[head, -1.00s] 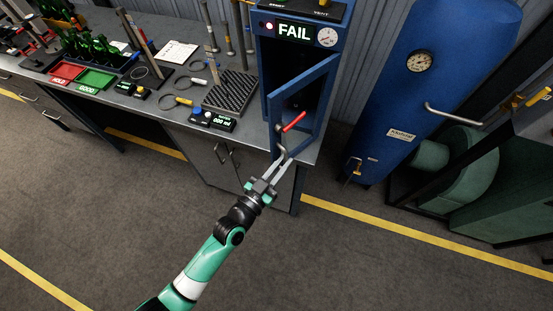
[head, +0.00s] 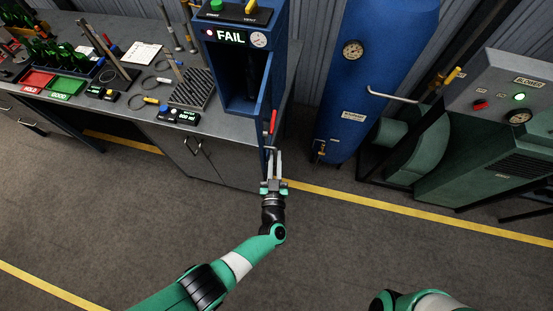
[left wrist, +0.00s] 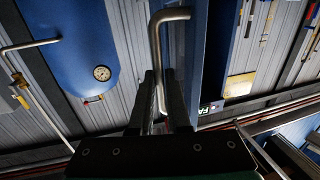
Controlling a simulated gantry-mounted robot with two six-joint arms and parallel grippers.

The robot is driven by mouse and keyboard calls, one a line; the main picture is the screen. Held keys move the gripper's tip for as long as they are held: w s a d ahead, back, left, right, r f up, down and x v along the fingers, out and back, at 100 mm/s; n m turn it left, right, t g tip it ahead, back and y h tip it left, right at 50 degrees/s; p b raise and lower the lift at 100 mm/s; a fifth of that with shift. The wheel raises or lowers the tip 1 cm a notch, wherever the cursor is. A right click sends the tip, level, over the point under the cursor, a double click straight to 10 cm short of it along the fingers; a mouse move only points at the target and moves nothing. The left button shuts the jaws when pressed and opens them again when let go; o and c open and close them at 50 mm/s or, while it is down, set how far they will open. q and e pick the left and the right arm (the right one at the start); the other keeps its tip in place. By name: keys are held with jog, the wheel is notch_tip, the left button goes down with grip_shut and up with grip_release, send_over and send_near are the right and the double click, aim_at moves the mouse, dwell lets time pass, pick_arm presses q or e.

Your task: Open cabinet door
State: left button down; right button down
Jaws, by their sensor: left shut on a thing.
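The blue cabinet (head: 275,50) under the FAIL display stands on the right end of the bench. Its blue door (head: 265,104) is swung out and seen nearly edge-on, leaving the dark inside (head: 243,92) in view. A red lever (head: 272,122) shows at the door. My left gripper (head: 273,158) is shut on the metal door handle (head: 267,150). In the left wrist view, the bent handle bar (left wrist: 156,45) runs between the two dark fingers (left wrist: 160,88), beside the blue door (left wrist: 190,50). At the bottom right only part of my right arm shows; its gripper is out of view.
The grey bench (head: 215,140) holds a red tray (head: 37,81), a green tray (head: 66,86) and a dark block (head: 190,92). A tall blue tank (head: 365,90) and a green machine (head: 490,150) stand to the right. The floor in front is clear.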

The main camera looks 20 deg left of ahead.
pick_arm(q)
jog(key=shift+d+r, duration=0.1)
dwell(0.3)
jog(key=c, duration=0.9)
grip_release()
jog(key=shift+w, duration=0.1)
jog(key=shift+s+d+p, duration=0.2)
jog(key=shift+s+p, duration=0.1)
jog(key=shift+s, duration=0.1)
jog(key=p+v, duration=0.3)
jog(key=v, duration=0.8)
jog(key=shift+a, duration=0.1)
